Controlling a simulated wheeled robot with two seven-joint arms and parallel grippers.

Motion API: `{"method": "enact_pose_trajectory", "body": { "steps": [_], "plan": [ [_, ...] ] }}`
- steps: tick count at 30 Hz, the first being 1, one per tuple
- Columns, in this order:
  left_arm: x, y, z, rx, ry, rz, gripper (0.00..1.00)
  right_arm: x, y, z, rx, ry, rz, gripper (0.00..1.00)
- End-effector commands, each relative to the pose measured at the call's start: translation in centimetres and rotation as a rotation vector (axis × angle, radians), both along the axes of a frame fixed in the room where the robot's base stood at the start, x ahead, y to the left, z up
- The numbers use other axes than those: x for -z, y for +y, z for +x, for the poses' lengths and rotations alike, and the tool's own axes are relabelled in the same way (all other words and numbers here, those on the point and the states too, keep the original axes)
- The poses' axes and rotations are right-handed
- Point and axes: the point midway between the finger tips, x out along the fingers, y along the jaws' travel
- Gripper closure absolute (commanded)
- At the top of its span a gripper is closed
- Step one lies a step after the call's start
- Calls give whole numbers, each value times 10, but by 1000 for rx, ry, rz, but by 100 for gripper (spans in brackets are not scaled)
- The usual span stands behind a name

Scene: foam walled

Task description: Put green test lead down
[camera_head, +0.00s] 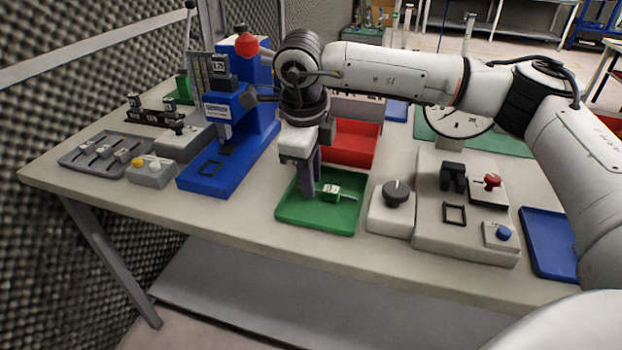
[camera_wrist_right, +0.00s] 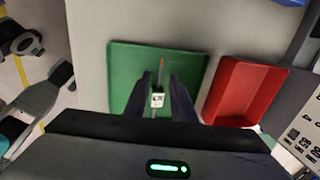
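The green test lead (camera_head: 331,192) has a green body with a white label and a thin rod with an orange tip. In the right wrist view, the lead (camera_wrist_right: 158,99) sits between the two dark fingers of my right gripper (camera_wrist_right: 159,92), its tip pointing away from the palm. My right gripper (camera_head: 313,190) points down over the green tray (camera_head: 291,213) and appears shut on the lead, low over the tray floor. Whether the lead touches the floor is unclear. The tray (camera_wrist_right: 122,62) holds nothing else that I can see. My left gripper is not in view.
A red bin (camera_head: 352,146) stands right behind the green tray. A grey dial box (camera_head: 391,209) is close to its right, beside a panel with switches. A blue press (camera_head: 222,168) stands to its left. A blue tray (camera_head: 547,240) lies at the far right.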

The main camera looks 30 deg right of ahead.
Motion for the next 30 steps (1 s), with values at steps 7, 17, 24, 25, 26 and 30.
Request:
{"method": "enact_pose_trajectory", "body": {
  "steps": [7, 17, 24, 25, 26, 30],
  "plan": [
    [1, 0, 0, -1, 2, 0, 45, -52, 8, -6, -3, -4, 1, 77],
    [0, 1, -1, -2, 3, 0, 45, -103, 16, -13, -1, -1, 0, 77],
    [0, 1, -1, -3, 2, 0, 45, -109, 17, -14, -2, 0, 0, 77],
    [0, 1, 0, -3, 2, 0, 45, -109, 17, -14, -2, 0, 0, 77],
    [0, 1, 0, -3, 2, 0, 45, -109, 17, -14, -1, 0, 0, 77],
    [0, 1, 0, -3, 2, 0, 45, -109, 17, -14, -1, 0, 0, 77]
  ]
}}
